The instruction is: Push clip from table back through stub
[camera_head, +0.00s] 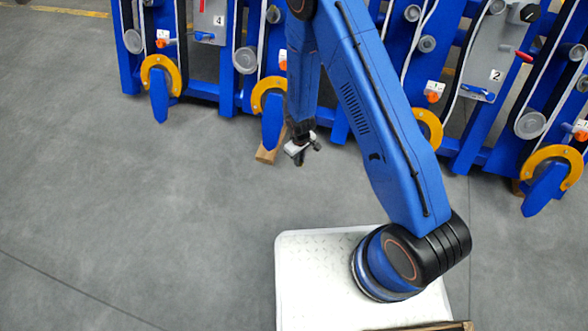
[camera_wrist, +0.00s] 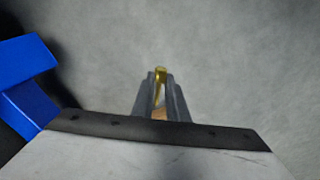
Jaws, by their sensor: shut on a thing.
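The clip is too small to make out in the head view. I cannot pick out the stub for sure in either view. A small part of a wooden-edged surface (camera_head: 440,326), possibly the table, shows at the bottom edge of the head view.
The blue chassis (camera_head: 225,75) runs across the top with yellow rings (camera_head: 160,72), orange parts, belts and numbered plates. A wooden block (camera_head: 268,154) lies on the floor beside my gripper. A blue part (camera_wrist: 28,75) is at the left in the wrist view. Grey floor at left is clear.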

